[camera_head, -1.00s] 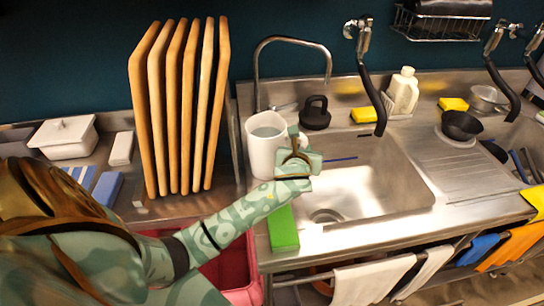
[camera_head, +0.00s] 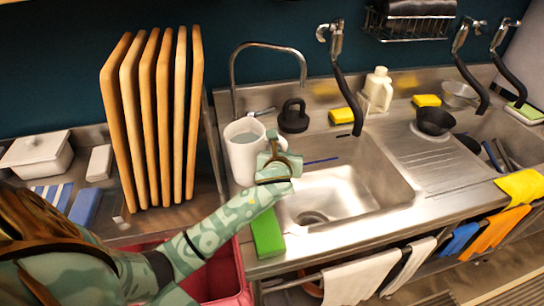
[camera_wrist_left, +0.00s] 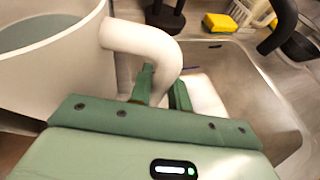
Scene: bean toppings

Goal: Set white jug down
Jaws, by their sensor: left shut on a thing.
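The white jug (camera_head: 243,157) is upright at the left edge of the sink (camera_head: 350,197) in the head view, with liquid inside. In the left wrist view the jug (camera_wrist_left: 80,60) fills the left side, and its curved handle (camera_wrist_left: 150,45) runs down between the fingers. My left gripper (camera_head: 278,162) is shut on the handle, at the jug's right side; it also shows in the left wrist view (camera_wrist_left: 165,90). The jug's base is partly hidden, and I cannot tell whether it touches the steel surface. My right gripper is not in view.
A green sponge (camera_head: 267,232) lies at the counter's front edge. A black kettlebell-shaped object (camera_head: 293,117) and a yellow sponge (camera_head: 341,116) stand behind the sink. Tall wooden boards (camera_head: 155,120) stand left of the jug. A faucet (camera_head: 268,46) arches behind it.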

